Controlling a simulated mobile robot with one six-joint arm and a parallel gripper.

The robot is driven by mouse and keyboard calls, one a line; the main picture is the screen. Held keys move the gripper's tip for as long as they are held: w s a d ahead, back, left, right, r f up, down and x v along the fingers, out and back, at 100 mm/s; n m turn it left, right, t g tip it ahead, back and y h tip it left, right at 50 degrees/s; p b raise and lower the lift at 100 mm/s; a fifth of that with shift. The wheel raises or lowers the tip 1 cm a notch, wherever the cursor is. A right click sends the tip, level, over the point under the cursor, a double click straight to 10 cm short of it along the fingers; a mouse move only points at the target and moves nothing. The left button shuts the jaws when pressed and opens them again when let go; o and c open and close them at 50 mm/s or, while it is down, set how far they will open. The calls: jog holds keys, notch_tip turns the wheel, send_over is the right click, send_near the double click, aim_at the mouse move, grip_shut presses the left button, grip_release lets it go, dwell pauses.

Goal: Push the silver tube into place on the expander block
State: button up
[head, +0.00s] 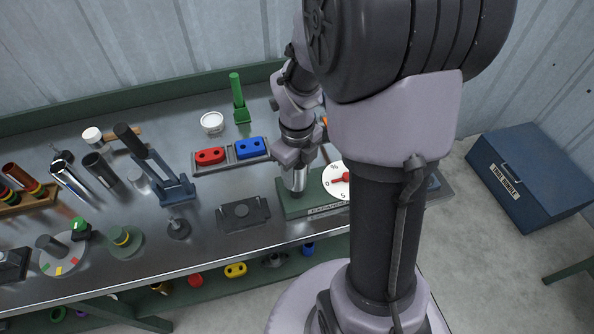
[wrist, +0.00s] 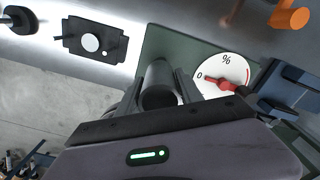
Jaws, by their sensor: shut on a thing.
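The silver tube (head: 298,183) stands upright at the left part of the green expander block (head: 292,208). In the wrist view the tube (wrist: 158,76) shows end-on, with a dark round opening facing the camera. My gripper (head: 297,165) is above the block and shut on the tube, with one finger on each side in the wrist view (wrist: 160,88). The block (wrist: 185,45) lies beneath, with a white percent dial (wrist: 221,75) and red pointer beside the tube. The tube's lower end is hidden in the wrist view, so I cannot tell how far it is seated.
A dark flat fixture (head: 243,214) lies left of the block. A tray with a red part (head: 210,156) and a blue part (head: 250,147) is behind it. A blue clamp-like tool (head: 177,188) and several tubes crowd the left. My arm hides the bench's right part.

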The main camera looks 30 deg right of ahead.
jog(key=shift+f+b, duration=2.1)
jog(key=shift+f, duration=0.15)
jog(key=shift+f, duration=0.1)
jog(key=o, duration=1.3)
notch_tip(320, 180, up, 18)
jog(key=p, duration=0.6)
jog(key=shift+f+p, duration=0.25)
jog(key=shift+p, duration=0.05)
jog(key=s+a+r+n+t+b, duration=0.1)
jog(key=s+a+n+t, duration=0.1)
jog(key=n, duration=0.7)
jog(key=s+a+n+t+y+b, duration=0.1)
jog(key=s+a+n, duration=0.4)
jog(key=n, duration=0.5)
jog(key=s+a+r+n+t+y+b, duration=0.1)
jog(key=s+a+n+t+b, duration=0.1)
jog(key=s+a+n, duration=0.2)
jog(key=shift+s+a+r+n+t+b, duration=0.15)
jog(key=shift+a+n, duration=0.45)
jog(key=shift+n, duration=0.4)
jog(key=shift+w+a+r+n+t+b, duration=0.1)
jog(key=shift+a+n, duration=0.45)
jog(key=shift+n, duration=0.45)
jog(key=shift+s+a+r+n+t+b, duration=0.15)
jog(key=shift+a+n, duration=0.45)
jog(key=shift+n, duration=0.4)
